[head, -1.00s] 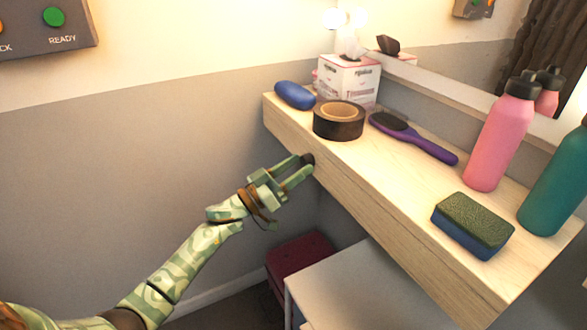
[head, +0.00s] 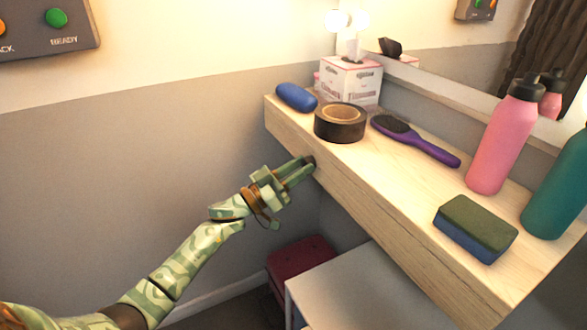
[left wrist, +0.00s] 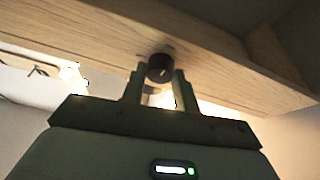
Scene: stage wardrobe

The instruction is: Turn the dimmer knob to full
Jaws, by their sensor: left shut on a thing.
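The dimmer knob (left wrist: 160,68) is a small dark round knob with a pale mark, on the front face of the wooden shelf (left wrist: 80,30). In the head view the knob (head: 309,160) is mostly hidden by my left gripper's fingertips. My left gripper (head: 303,167) is at the shelf's front edge, its fingers on either side of the knob and shut on it. The left wrist view shows the same gripper (left wrist: 158,82) with the knob between its fingertips. My right gripper is in neither view.
On the shelf stand a blue oval object (head: 296,97), black tape roll (head: 340,128), tissue box (head: 350,82), purple hairbrush (head: 425,146), sponge (head: 476,228), pink bottle (head: 500,145) and teal bottle (head: 560,195). A white surface (head: 350,290) and dark red box (head: 300,255) are below.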

